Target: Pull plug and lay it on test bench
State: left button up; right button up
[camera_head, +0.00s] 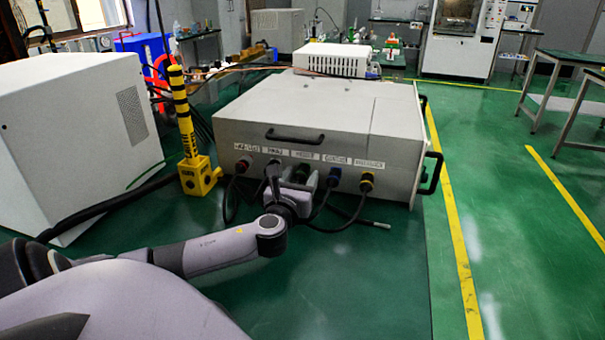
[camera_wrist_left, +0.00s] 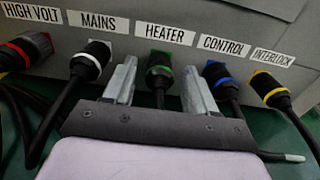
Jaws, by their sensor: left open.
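The generator (camera_head: 320,120) is a light grey box with a row of labelled plugs along its front. In the left wrist view the plugs are red HIGH VOLT (camera_wrist_left: 25,50), white-ringed MAINS (camera_wrist_left: 92,58), green HEATER (camera_wrist_left: 159,72), blue CONTROL (camera_wrist_left: 219,76) and yellow INTERLOCK (camera_wrist_left: 270,88). All sit at the panel, with black cables hanging down. My left gripper (camera_wrist_left: 159,66) is open, its fingers on either side of the green plug with gaps visible. In the head view my left gripper (camera_head: 302,180) is at the panel and partly hides the middle plugs. The green test bench (camera_head: 350,285) lies below.
A yellow-and-black post (camera_head: 183,110) stands left of the generator, beside a large white cabinet (camera_head: 75,130). A dark cable or rod with a pale tip (camera_head: 375,224) lies in front of the panel. The bench front is clear; its right edge borders the yellow-lined floor.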

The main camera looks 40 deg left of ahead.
aim_at(298, 181)
pick_arm(q)
jog(key=shift+p, duration=0.3)
dwell(0.4)
grip_shut()
jog(key=shift+s, duration=0.1)
jog(key=shift+p+v, duration=1.2)
jog(key=shift+v, duration=1.75)
